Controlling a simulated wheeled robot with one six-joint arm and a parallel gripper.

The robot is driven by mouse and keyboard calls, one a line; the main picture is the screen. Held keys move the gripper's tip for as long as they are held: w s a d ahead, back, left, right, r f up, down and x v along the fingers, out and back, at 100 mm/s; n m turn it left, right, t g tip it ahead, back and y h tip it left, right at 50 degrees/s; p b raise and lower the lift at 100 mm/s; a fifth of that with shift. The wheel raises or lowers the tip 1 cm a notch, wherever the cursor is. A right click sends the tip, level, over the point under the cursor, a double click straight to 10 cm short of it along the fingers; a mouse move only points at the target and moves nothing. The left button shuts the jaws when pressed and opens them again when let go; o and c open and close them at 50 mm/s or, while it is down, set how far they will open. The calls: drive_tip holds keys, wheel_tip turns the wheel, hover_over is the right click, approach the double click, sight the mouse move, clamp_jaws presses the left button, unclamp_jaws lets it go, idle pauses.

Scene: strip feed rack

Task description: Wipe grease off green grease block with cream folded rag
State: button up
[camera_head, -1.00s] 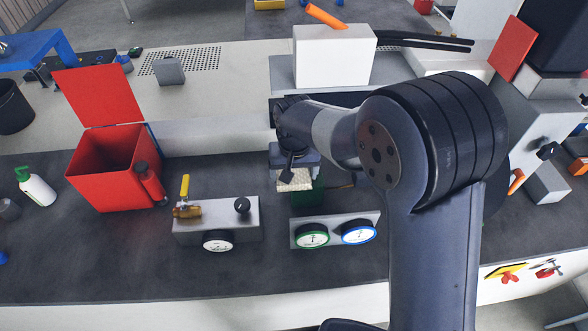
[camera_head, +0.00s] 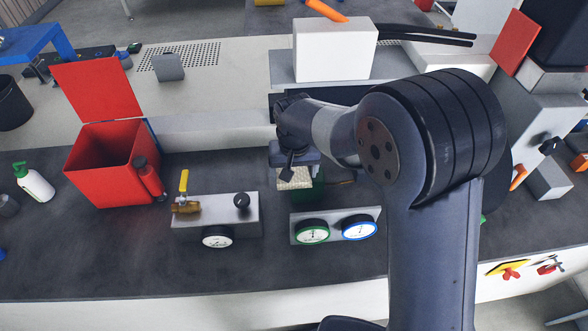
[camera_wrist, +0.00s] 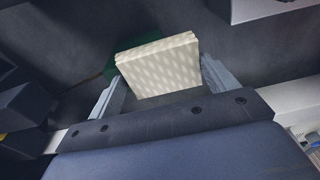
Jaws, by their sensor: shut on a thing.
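The cream folded rag (camera_wrist: 160,66) is between the two fingers of my gripper (camera_wrist: 165,88) in the wrist view. My gripper is shut on it. In the head view the rag (camera_head: 294,179) shows below my gripper (camera_head: 293,166). The green grease block (camera_head: 318,186) is just behind and beside the rag, mostly hidden by the rag and my arm. Its dark green edge (camera_wrist: 122,66) shows past the rag in the wrist view. The rag overlaps the block in both views; I cannot tell whether they touch. No grease can be made out.
A panel with green and blue gauges (camera_head: 378,215) stands in front of the block. A grey valve block (camera_head: 225,223) with a yellow lever is to its left. An open red bin (camera_head: 105,180) and a white spray bottle (camera_head: 36,184) are farther left. A white box (camera_head: 333,55) stands behind.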

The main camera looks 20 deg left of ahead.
drive_tip(key=shift+f, duration=0.4)
drive_tip(key=shift+d, duration=0.3)
drive_tip(key=shift+d+r, duration=0.1)
drive_tip(key=shift+c, duration=0.6)
drive_tip(key=shift+a+r, duration=0.15)
drive_tip(key=shift+a, duration=0.65)
drive_tip(key=shift+d+f+b, duration=0.2)
drive_tip(key=shift+d+b, duration=0.1)
drive_tip(key=shift+d, duration=0.55)
drive_tip(key=shift+a, duration=0.2)
drive_tip(key=shift+a, duration=0.6)
drive_tip(key=shift+d, duration=0.75)
